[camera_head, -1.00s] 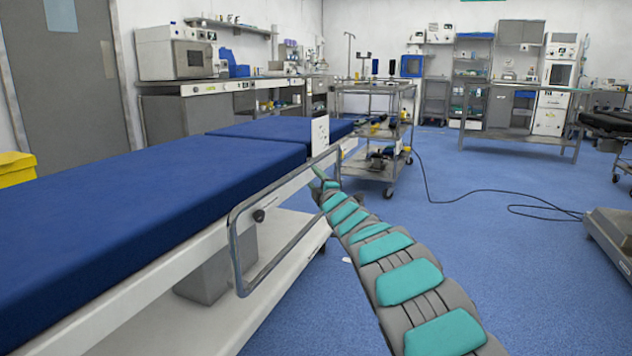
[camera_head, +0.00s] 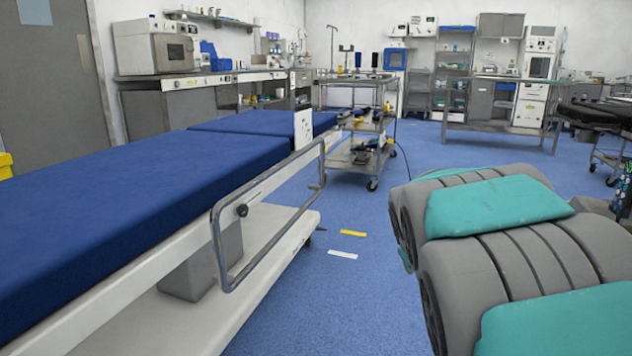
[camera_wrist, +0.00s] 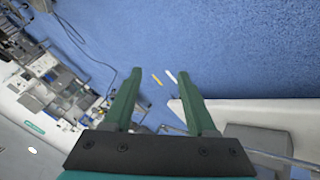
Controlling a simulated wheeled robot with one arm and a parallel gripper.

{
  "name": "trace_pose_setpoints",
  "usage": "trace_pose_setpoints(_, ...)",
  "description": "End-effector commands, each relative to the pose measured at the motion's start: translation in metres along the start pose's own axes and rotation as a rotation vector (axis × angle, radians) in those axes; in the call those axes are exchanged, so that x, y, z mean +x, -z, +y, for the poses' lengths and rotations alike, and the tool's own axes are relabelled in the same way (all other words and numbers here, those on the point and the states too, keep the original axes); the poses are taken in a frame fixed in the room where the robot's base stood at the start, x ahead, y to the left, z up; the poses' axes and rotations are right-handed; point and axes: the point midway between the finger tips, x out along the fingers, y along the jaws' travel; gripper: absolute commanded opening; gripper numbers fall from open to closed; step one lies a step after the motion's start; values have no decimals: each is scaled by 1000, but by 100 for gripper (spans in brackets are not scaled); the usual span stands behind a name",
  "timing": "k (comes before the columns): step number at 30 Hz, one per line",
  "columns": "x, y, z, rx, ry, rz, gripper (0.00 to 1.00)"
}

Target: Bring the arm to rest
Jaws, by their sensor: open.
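My arm (camera_head: 500,235), grey with teal pads, is bent close in front of the head camera at the lower right. Its far end and my gripper do not show in the head view. In the wrist view my gripper (camera_wrist: 160,74) has its two green fingers spread apart with nothing between them. Blue floor lies beyond the fingertips, and the scene there appears tilted.
The operating table (camera_head: 130,195) with a blue mattress and metal side rail (camera_head: 218,245) fills the left. A yellow strip (camera_head: 353,233) and a white strip (camera_head: 342,254) lie on the floor beside it. A metal trolley (camera_head: 376,95) stands beyond. Open floor lies between.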

Motion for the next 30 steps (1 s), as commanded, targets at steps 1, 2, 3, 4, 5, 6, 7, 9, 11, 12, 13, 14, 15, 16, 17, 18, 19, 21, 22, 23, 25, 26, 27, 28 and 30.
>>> trace_pose_setpoints(1, -14, -24, -10, 44, 33, -44, 57)
trace_pose_setpoints(2, -21, -42, -19, 72, 58, -82, 57)
trace_pose_setpoints(3, -30, -64, -30, 107, 88, -125, 57)
trace_pose_setpoints(4, -38, -80, -38, 133, 111, -160, 57)
trace_pose_setpoints(5, -46, -96, -48, 157, 134, -193, 57)
trace_pose_setpoints(6, -57, -118, -62, 188, 167, -241, 57)
trace_pose_setpoints(7, -66, -133, -72, 210, 191, -275, 57)
trace_pose_setpoints(9, -86, -168, -96, 254, 246, -355, 57)
trace_pose_setpoints(11, -103, -195, -116, 286, 288, -420, 57)
trace_pose_setpoints(12, -114, -210, -128, 301, 313, -456, 57)
trace_pose_setpoints(13, -121, -220, -136, 312, 329, -481, 57)
trace_pose_setpoints(14, -128, -231, -144, 320, 345, -507, 57)
trace_pose_setpoints(15, -137, -244, -153, 330, 364, -540, 57)
trace_pose_setpoints(16, -143, -252, -160, 336, 377, -562, 57)
trace_pose_setpoints(17, -150, -260, -166, 342, 389, -583, 57)
trace_pose_setpoints(18, -158, -271, -174, 349, 405, -611, 57)
trace_pose_setpoints(19, -164, -278, -180, 354, 415, -629, 57)
trace_pose_setpoints(21, -177, -295, -192, 361, 440, -673, 57)
trace_pose_setpoints(22, -183, -302, -198, 363, 451, -695, 57)
trace_pose_setpoints(23, -189, -310, -203, 365, 461, -715, 57)
trace_pose_setpoints(25, -202, -325, -214, 369, 480, -754, 57)
trace_pose_setpoints(26, -210, -316, -205, 370, 477, -750, 57)
trace_pose_setpoints(27, -216, -311, -200, 370, 475, -749, 57)
trace_pose_setpoints(28, -220, -309, -197, 370, 475, -748, 57)
trace_pose_setpoints(30, -229, -303, -191, 370, 475, -748, 57)
